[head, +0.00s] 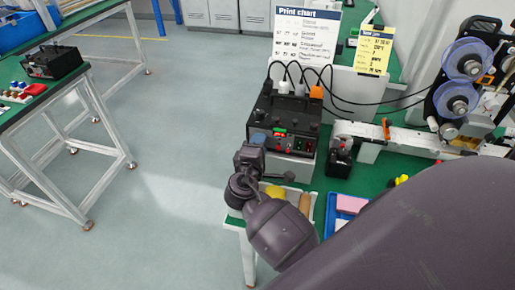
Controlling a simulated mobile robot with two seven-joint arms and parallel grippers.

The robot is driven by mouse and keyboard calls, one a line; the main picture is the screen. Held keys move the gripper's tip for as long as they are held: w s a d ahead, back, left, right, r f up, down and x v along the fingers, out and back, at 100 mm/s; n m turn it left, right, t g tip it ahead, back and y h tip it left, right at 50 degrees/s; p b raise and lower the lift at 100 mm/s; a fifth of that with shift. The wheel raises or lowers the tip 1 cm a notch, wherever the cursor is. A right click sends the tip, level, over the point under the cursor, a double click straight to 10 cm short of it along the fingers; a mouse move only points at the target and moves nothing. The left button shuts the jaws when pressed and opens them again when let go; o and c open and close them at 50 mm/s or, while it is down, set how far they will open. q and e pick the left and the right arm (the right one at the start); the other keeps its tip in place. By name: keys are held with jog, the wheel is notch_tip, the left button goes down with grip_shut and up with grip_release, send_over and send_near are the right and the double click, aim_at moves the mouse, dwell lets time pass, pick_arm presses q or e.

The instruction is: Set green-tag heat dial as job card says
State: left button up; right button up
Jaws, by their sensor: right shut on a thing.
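The black coder box (292,112) stands on the green-topped bench and carries a small green tag (280,131) on its front. My right gripper (256,148) is at the box's front left corner, left of the tag. It is shut on what looks like a blue-grey dial (258,137), mostly hidden by the gripper; its pointer and scale cannot be read. The yellow job card (374,50) stands behind the bench to the right; its text is too small to read surely. My left gripper is out of view.
A white print chart (305,35) stands behind the box. Black cables run from the box towards a reel machine (462,85) at right. A small black device (340,155) stands right of the box. A blue tray (333,212) lies in front. Another bench (60,85) is at left.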

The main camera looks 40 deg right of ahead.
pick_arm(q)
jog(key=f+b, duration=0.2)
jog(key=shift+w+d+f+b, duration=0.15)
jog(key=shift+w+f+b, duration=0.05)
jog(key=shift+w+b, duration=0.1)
pick_arm(e)
jog(key=m, duration=0.3)
jog(key=shift+f+m, duration=0.15)
jog(key=shift+m, duration=0.25)
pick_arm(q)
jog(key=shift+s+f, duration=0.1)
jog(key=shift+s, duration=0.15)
pick_arm(e)
jog(key=o, duration=0.6)
jog(key=shift+o, duration=0.2)
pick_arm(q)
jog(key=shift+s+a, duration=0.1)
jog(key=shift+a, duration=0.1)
pick_arm(e)
jog(key=shift+s, duration=0.1)
